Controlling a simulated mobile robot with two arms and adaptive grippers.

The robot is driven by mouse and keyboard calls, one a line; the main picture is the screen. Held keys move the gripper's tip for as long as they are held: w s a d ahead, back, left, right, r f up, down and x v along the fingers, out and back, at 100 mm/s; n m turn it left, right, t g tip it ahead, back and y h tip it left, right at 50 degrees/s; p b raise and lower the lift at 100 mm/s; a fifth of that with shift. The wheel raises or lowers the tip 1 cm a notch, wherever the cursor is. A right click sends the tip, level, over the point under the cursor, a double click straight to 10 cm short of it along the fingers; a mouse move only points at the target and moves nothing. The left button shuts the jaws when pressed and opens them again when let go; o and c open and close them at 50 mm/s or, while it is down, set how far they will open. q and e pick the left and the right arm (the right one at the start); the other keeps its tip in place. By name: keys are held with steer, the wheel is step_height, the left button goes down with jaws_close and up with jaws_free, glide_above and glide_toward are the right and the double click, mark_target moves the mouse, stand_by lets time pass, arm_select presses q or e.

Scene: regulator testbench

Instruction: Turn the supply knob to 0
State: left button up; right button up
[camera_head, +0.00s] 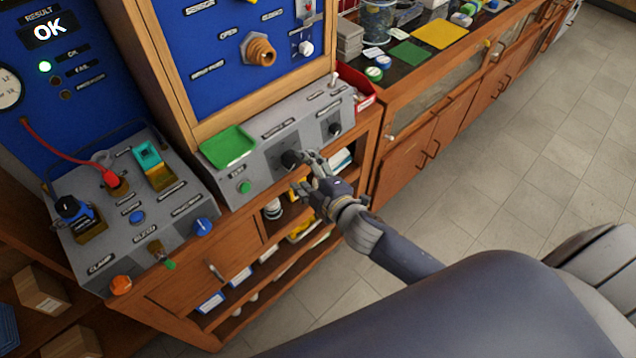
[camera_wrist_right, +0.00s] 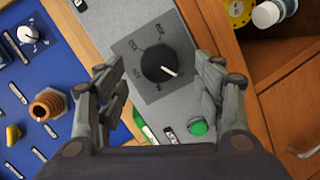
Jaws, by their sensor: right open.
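A black round knob (camera_head: 290,158) sits on a dark square plate on the front of the grey sloped panel (camera_head: 262,180). Its label is too small to read, so I cannot confirm it is the supply knob. In the right wrist view the knob (camera_wrist_right: 163,61) has a white pointer aimed to the lower right, with blurred marks around it. My right gripper (camera_head: 308,173) is open in front of the panel, just right of the knob. In the right wrist view its fingers stand either side of the knob, with visible gaps. My left gripper is not in view.
A green button (camera_head: 244,187) and a green tray (camera_head: 229,147) lie left of the knob. A smaller black knob (camera_head: 334,129) is to its right. Open shelves (camera_head: 287,262) with containers lie below. The floor at right is clear.

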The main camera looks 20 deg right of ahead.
steer(key=v, duration=0.7)
stand_by(0.4)
steer(key=s+d+f+m+g+h+b, duration=0.15)
steer(key=s+f, duration=0.25)
steer(key=f, duration=0.8)
steer(key=s+d+f+m+g, duration=0.3)
steer(key=s+f, duration=0.1)
steer(key=f, duration=0.7)
steer(key=s+d+f+m+g+h+b, duration=0.1)
steer(key=s+d+f+m+g, duration=0.3)
steer(key=f, duration=0.8)
steer(key=s+a+f+m+g, duration=0.1)
steer(key=s+f, duration=0.4)
steer(key=s, duration=0.4)
steer(key=s+a+f+m+g+b, duration=0.1)
steer(key=s+f+m+g, duration=0.1)
steer(key=s+f, duration=0.4)
steer(key=s+a+f+m+g+b, duration=0.1)
steer(key=s+f, duration=0.5)
steer(key=s, duration=0.6)
steer(key=shift+a+g, duration=0.55)
steer(key=shift+s, duration=0.1)
